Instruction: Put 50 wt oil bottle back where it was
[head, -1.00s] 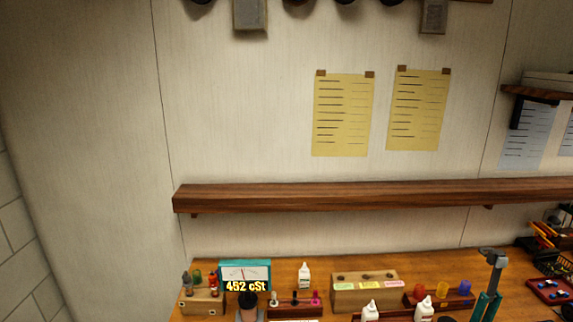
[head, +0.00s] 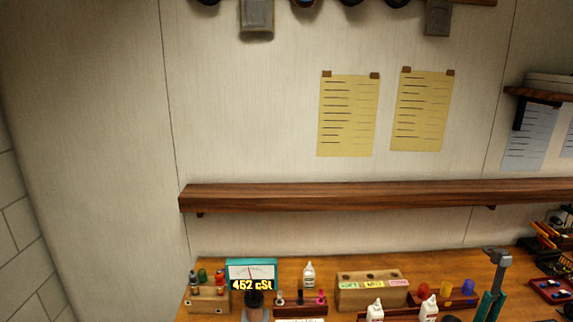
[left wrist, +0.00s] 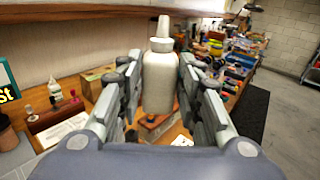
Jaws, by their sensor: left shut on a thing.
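My left gripper (left wrist: 157,66) is shut on a white bottle (left wrist: 160,88) with a narrow nozzle. In the left wrist view the bottle is upright between the two fingers, above the workbench. No label shows on its visible side, so I cannot read its grade. In the head view a similar white bottle (head: 308,274) stands at the back of the bench, right of the teal meter (head: 251,268) reading 452 cSt. Two more white bottles, one (head: 375,311) and another (head: 428,308), stand nearer the front. Neither gripper shows in the head view.
A wooden block with coloured labels (head: 371,290) sits right of the back bottle. A small rack (head: 207,300) of coloured vials is at the left. A brown shelf (head: 370,195) runs above the bench. A teal and grey tool (head: 494,285) stands upright at the right.

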